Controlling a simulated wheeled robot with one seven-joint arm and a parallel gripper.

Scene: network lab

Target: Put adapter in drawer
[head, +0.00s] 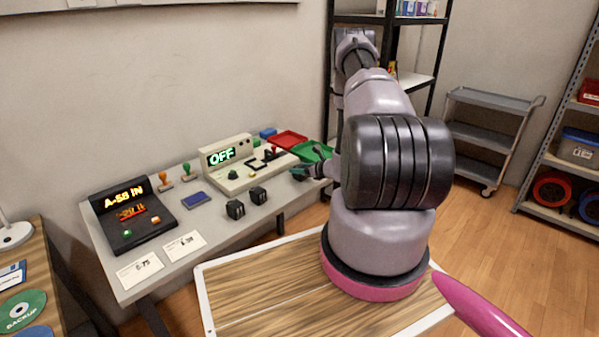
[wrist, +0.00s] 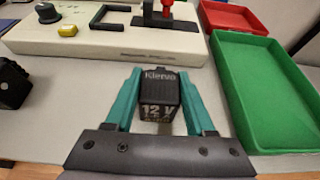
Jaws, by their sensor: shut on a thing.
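My gripper (wrist: 160,75) has teal fingers shut on a black adapter (wrist: 159,95) labelled "Klervo" and "12 V". It is above the grey table, in front of the beige tester. In the head view my gripper (head: 297,171) is at the table's right part, near the green tray; the held adapter is too small to make out there. Two other black adapters (head: 235,209) (head: 259,195) stand on the table to the left. One of these shows in part at the wrist view's left edge (wrist: 12,82). I cannot make out a drawer.
The beige tester (head: 237,181) displays "OFF". A green tray (head: 322,152) and a red tray (head: 291,138) lie at the table's right end. A black display box (head: 131,236), cards and stamps occupy the left. A wood-topped surface (head: 230,318) is in front.

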